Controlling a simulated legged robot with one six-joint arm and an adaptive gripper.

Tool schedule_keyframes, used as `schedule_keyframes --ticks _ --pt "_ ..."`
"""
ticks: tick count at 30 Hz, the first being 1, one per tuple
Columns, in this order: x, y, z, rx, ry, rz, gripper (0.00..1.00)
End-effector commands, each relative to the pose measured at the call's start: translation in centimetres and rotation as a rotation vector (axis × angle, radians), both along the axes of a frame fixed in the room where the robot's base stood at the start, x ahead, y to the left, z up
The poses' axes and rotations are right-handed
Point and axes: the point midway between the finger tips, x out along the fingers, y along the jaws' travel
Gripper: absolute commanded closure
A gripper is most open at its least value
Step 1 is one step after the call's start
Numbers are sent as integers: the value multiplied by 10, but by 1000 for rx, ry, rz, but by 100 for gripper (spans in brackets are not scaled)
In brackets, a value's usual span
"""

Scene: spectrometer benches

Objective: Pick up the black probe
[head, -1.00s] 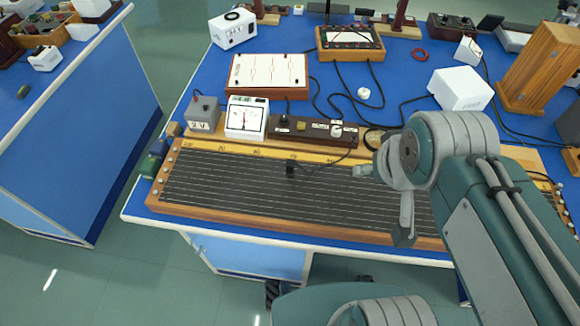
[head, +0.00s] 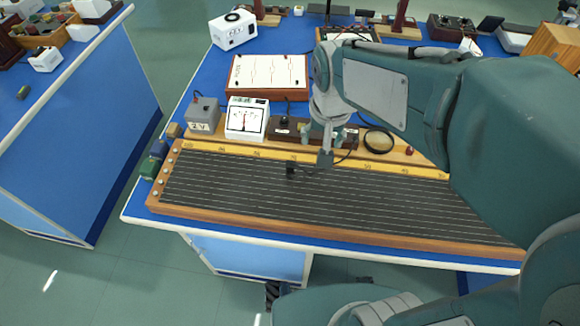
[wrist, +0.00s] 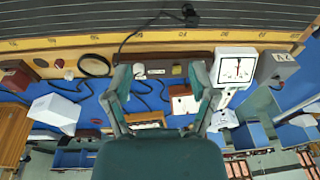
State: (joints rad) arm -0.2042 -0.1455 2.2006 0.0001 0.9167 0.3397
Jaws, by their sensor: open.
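The black probe (head: 290,170) is a small dark block standing on the black wired board (head: 235,190), with a thin black cable leading off to the right. It also shows at the top of the wrist view (wrist: 189,12). My gripper (head: 325,160) is just right of the probe in the head view, apart from it, with its fingers hanging down. In the wrist view my gripper (wrist: 160,72) shows two fingers spread apart with nothing between them. The probe lies beyond the fingertips there.
Behind the board stand a white meter (head: 247,118), a grey box (head: 203,114) and a dark brown switch block (head: 285,130). A round black ring (head: 378,141) lies to the right. Loose cables run over the blue bench. The board's left part is clear.

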Motion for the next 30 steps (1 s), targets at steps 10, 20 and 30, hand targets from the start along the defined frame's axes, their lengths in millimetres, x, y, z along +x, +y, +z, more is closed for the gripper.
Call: schedule_keyframes --ticks 10,20,30 --pt "37 42 -53 -19 135 -53 27" --pt "45 54 -80 -30 171 -73 27" --pt "45 54 -124 -29 169 -73 27"
